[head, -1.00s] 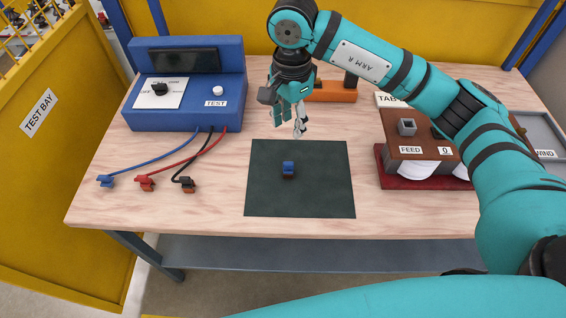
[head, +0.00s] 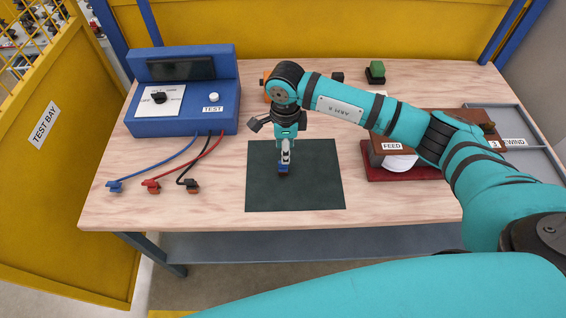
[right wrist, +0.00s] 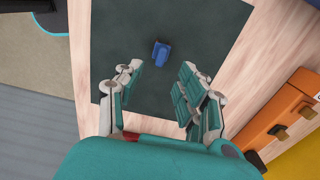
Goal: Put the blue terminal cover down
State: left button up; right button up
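The blue terminal cover (head: 283,170) is a small blue block on the dark green mat (head: 320,190). In the right wrist view the cover (right wrist: 161,52) lies on the mat just beyond my fingertips, roughly midway between them. My right gripper (head: 286,158) is directly above the cover in the head view and partly hides it. In the right wrist view my right gripper (right wrist: 159,72) has its fingers apart with nothing held between them. Whether the fingertips touch the cover cannot be told. My left gripper is not in view.
A blue test box (head: 185,95) with blue, red and black leads stands at the left. An orange holder (right wrist: 285,118) is behind the mat. A green piece (head: 376,72) stands at the back. A brown FEED unit (head: 410,135) and a grey tray (head: 535,150) are right.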

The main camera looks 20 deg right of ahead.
aim_at(283, 167)
jog(key=shift+f, duration=0.5)
jog(key=shift+a+f+p, duration=0.1)
jog(key=shift+f+p, duration=0.3)
jog(key=shift+p, duration=0.05)
jog(key=f, duration=0.1)
jog(key=f+p, duration=0.1)
jog(key=f, duration=0.1)
jog(key=shift+a+f, duration=0.2)
jog(key=shift+f, duration=0.1)
jog(key=shift+w+f, duration=0.1)
jog(key=shift+f, duration=0.25)
jog(key=shift+c, duration=0.3)
grip_shut()
